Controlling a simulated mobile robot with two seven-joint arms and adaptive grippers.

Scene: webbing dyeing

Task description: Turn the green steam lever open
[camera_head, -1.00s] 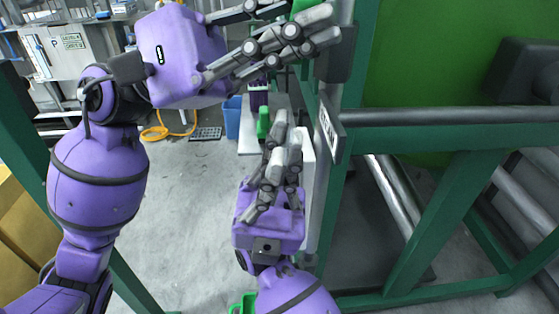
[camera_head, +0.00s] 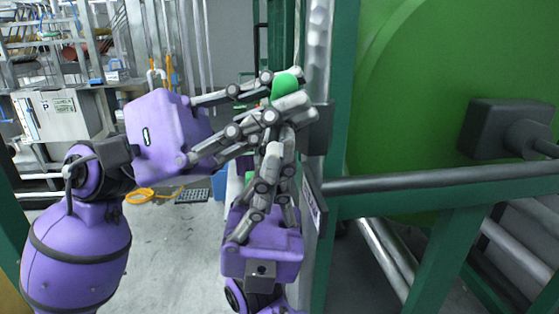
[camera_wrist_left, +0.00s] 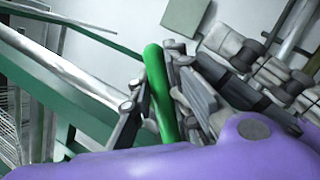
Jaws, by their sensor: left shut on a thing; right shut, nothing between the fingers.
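The green steam lever shows its rounded green end (camera_head: 287,84) at the machine's post in the head view. My left gripper (camera_head: 283,98) reaches it from the left, with its fingers around the lever. In the left wrist view the green lever (camera_wrist_left: 158,88) runs between the fingers of my left gripper (camera_wrist_left: 160,105), which is shut on it. My right gripper (camera_head: 278,145) points up just below the left one, shut and empty. The two grippers overlap in the picture, so I cannot tell whether they touch. The lever's base is hidden.
A large green drum (camera_head: 440,90) stands at the right behind a grey rail (camera_head: 400,183) and a green frame (camera_head: 435,250). A blue bin (camera_head: 219,185) and a yellow hose (camera_head: 140,196) are on the floor behind. Open floor lies left of my right arm.

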